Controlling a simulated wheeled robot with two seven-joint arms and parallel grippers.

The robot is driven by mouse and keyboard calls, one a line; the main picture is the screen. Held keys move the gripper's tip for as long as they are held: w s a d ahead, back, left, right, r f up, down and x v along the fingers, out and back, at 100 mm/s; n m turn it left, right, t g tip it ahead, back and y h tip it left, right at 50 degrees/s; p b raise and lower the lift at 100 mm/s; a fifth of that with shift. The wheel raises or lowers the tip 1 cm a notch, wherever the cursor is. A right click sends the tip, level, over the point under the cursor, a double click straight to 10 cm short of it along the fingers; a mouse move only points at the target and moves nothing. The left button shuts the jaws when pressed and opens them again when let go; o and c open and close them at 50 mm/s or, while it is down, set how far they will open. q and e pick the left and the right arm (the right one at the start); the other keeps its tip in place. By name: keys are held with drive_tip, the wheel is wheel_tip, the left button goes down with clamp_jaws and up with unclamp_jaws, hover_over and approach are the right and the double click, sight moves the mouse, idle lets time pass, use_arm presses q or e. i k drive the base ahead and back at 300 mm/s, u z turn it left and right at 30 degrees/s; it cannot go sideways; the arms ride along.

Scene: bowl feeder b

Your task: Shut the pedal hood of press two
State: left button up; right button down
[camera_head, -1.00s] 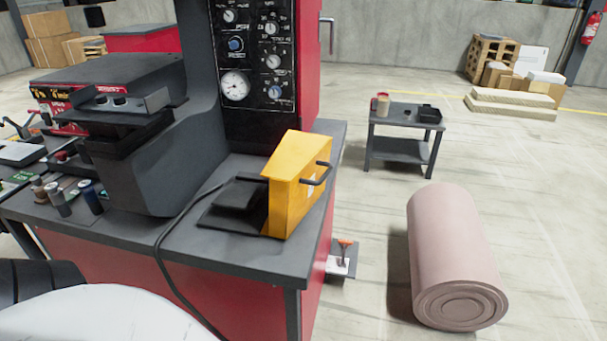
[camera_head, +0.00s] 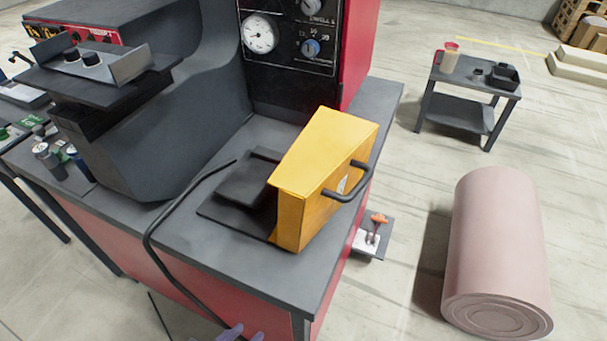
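The yellow pedal hood (camera_head: 322,172) stands swung up at the right side of the black pedal (camera_head: 248,180) on the grey top of the press bench (camera_head: 250,265). The pedal lies uncovered on its black base plate. A black bar handle (camera_head: 350,185) sticks out from the hood's right face. What seems to be my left gripper (camera_head: 243,334) just enters at the bottom edge, below the bench front and well apart from the hood. Only its pale purplish tips show, so its opening is unclear. My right gripper is not in view.
A black cable (camera_head: 150,235) runs from the pedal over the bench's front edge. The press column with its dial panel (camera_head: 290,35) rises behind.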

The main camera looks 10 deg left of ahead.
sight(324, 171)
drive_tip(key=k, duration=1)
drive_tip(key=z, duration=1.55)
drive_tip(key=i, duration=1.1)
drive_tip(key=u, duration=1.75)
